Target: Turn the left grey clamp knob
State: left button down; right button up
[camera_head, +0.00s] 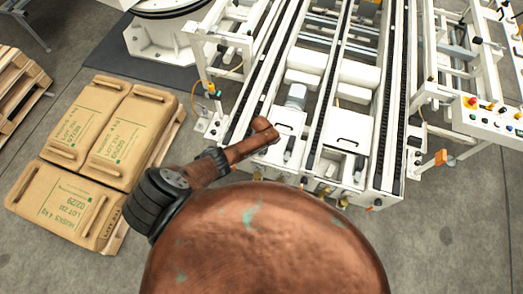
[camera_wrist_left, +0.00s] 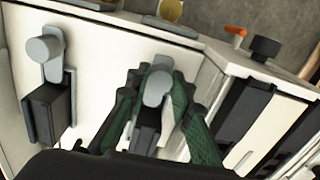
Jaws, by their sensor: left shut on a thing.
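A grey clamp knob (camera_wrist_left: 157,86) with a rounded head stands on a dark block on a white panel, in the middle of the left wrist view. My left gripper (camera_wrist_left: 158,82) has its green-padded fingers on both sides of this knob and is shut on it. A second grey clamp knob (camera_wrist_left: 45,48) of the same kind, on a dark block, is free at the left of that view. In the head view my copper left arm reaches to the white conveyor frame; the gripper itself cannot be made out there. My right gripper is not in view.
The white conveyor frame (camera_head: 384,187) fills the centre of the head view. Cardboard-coloured sacks (camera_head: 68,205) lie on a pallet at left. A control panel (camera_head: 480,120) with coloured buttons stands at right. An orange part (camera_wrist_left: 236,31) and black knob (camera_wrist_left: 265,47) are close beyond the gripper.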

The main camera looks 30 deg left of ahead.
pick_arm(q)
jog(key=shift+d, duration=0.1)
jog(key=c, duration=1.7)
grip_release()
jog(key=shift+r, duration=0.1)
notch_tip(320, 180, up, 12)
jog(key=shift+f, duration=0.1)
